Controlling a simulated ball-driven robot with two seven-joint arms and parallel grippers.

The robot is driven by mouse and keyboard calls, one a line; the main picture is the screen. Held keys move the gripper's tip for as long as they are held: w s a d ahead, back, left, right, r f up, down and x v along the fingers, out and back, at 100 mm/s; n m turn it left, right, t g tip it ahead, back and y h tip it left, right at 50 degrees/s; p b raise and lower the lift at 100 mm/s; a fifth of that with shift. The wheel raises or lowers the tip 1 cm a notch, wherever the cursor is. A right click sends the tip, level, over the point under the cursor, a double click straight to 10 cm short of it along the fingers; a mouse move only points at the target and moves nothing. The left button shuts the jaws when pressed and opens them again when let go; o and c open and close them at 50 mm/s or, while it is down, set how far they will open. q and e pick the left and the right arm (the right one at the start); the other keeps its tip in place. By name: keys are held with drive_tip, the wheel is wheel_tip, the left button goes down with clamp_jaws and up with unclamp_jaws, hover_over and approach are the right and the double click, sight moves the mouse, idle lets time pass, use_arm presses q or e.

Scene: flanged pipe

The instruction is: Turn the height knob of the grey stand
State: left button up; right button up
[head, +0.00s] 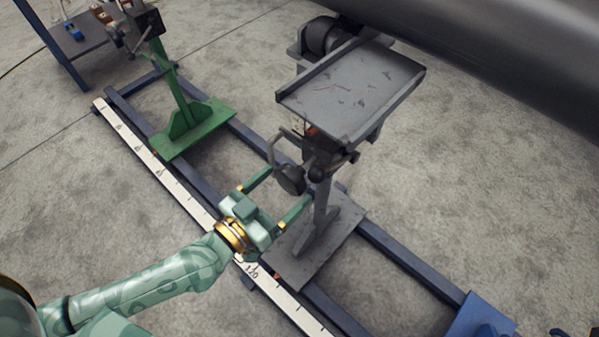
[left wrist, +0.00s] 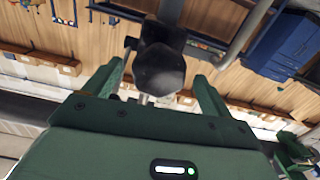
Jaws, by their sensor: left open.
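The grey stand (head: 324,212) stands upright on its base plate, with a flat grey tray top (head: 352,88). Its dark round height knob (head: 290,178) is on the side facing my left arm, below the top. My left gripper (head: 287,187) is open, with its green fingers pointing at the knob. In the left wrist view the knob (left wrist: 159,68) shows as a dark block ahead, between the two open fingers (left wrist: 160,78). I cannot tell whether either finger touches it. My right gripper is not in view.
A green stand (head: 190,122) stands further back on the same dark rail frame (head: 410,262). A white scale strip (head: 160,168) runs along the near rail. A large grey pipe (head: 500,55) lies at upper right. A blue part (head: 480,318) is at lower right.

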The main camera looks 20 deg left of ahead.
sight(298, 175)
use_arm(q)
drive_tip(key=x, duration=0.5)
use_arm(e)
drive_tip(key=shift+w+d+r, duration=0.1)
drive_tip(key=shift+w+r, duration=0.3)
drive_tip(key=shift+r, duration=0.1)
use_arm(q)
drive_tip(key=c, duration=1)
drive_tip(key=n+p, duration=0.2)
drive_tip(key=n, duration=0.2)
drive_tip(key=shift+d+r, duration=0.1)
drive_tip(key=shift+r, duration=0.05)
drive_tip(key=n+p, duration=0.2)
drive_tip(key=n, duration=0.5)
drive_tip(key=shift+s, duration=0.1)
drive_tip(key=n, duration=0.3)
drive_tip(key=shift+n, duration=0.3)
drive_tip(key=n, duration=0.4)
drive_tip(key=shift+p, duration=0.3)
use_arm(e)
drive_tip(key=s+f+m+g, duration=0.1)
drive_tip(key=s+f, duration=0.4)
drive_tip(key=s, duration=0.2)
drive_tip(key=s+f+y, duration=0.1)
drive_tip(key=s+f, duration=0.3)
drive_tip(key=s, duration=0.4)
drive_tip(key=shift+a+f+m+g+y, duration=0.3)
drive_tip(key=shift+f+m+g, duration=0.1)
